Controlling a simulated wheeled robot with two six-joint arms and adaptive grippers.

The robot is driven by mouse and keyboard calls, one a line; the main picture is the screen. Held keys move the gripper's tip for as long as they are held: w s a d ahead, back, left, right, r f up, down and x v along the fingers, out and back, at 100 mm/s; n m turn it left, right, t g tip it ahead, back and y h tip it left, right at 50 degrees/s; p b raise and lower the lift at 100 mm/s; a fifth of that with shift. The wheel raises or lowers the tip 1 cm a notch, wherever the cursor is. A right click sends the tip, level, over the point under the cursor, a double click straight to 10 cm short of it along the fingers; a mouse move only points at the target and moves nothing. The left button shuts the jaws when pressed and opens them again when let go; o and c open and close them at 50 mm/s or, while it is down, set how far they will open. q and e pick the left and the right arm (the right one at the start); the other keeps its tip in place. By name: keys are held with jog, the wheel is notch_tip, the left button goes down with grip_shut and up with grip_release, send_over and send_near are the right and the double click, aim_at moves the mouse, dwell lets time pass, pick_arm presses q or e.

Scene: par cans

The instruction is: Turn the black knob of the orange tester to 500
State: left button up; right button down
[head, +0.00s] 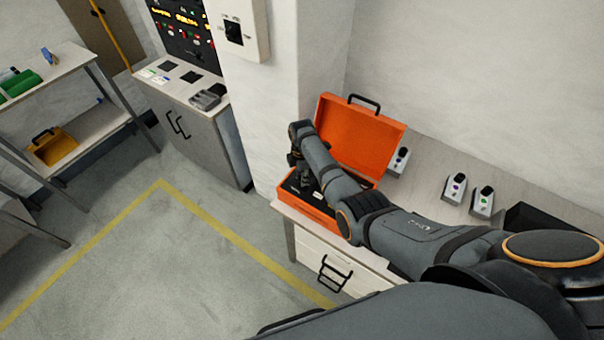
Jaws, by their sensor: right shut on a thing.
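The orange tester (357,132) is a case with its lid raised, standing on the bench against the wall at the centre right. My right arm reaches across from the lower right. My right gripper (301,186) points down into the open case, at the left part of its dark panel. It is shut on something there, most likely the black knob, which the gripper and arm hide. The panel's scale and the knob's setting cannot be read. My left gripper is out of the picture.
Small grey devices (455,188) stand on the bench (535,190) right of the case, with a black tray (535,222) beyond. A white drawer unit (325,262) is below. A pillar (262,100) rises left of the case. The floor at left is clear.

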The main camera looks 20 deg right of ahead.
jog(key=m+p, duration=0.1)
jog(key=m, duration=0.2)
jog(key=shift+r+m, duration=0.15)
jog(key=shift+m, duration=0.25)
jog(key=m, duration=0.3)
jog(key=shift+m+p, duration=0.3)
jog(key=shift+p, duration=0.05)
jog(key=m, duration=0.3)
jog(key=shift+w+m, duration=0.1)
jog(key=shift+m, duration=0.2)
jog(key=m, duration=0.3)
jog(key=shift+m+p, duration=0.3)
jog(key=shift+p, duration=0.1)
jog(key=m, duration=0.3)
jog(key=shift+m, duration=0.3)
jog(key=m, duration=0.3)
jog(key=shift+m, duration=0.4)
jog(key=m, duration=0.3)
jog(key=shift+m+p, duration=0.3)
jog(key=shift+m, duration=1.8)
